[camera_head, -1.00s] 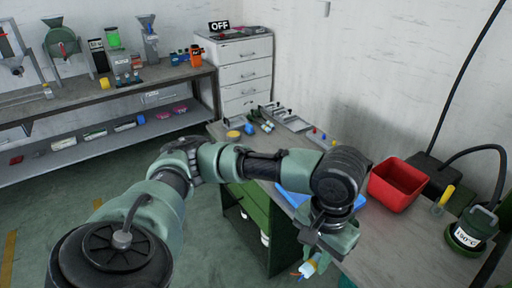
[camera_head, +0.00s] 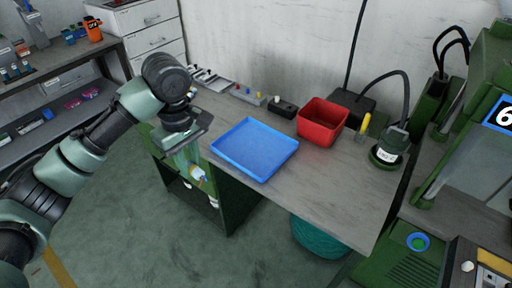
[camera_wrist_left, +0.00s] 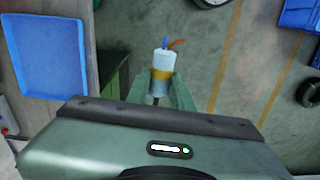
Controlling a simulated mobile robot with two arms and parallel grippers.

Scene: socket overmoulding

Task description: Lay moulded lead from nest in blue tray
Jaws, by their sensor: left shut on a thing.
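The blue tray (camera_head: 255,149) lies flat and empty on the grey workbench. My left gripper (camera_head: 197,176) is in front of the bench's left front edge, left of the tray. It is shut on the moulded lead (camera_head: 199,173), a pale cylinder. In the left wrist view the moulded lead (camera_wrist_left: 160,64) stands between the fingers of my left gripper (camera_wrist_left: 160,85), with a yellow band and blue and orange wire ends. The blue tray (camera_wrist_left: 45,58) shows at upper left there, apart from the lead. My right gripper is not in view. The nest cannot be made out.
A red bin (camera_head: 321,122) stands right of the tray on the workbench (camera_head: 315,187). A round green device (camera_head: 389,148) and a yellow-handled tool (camera_head: 363,127) are farther right. Small parts line the back edge. A green machine (camera_head: 470,130) stands at far right.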

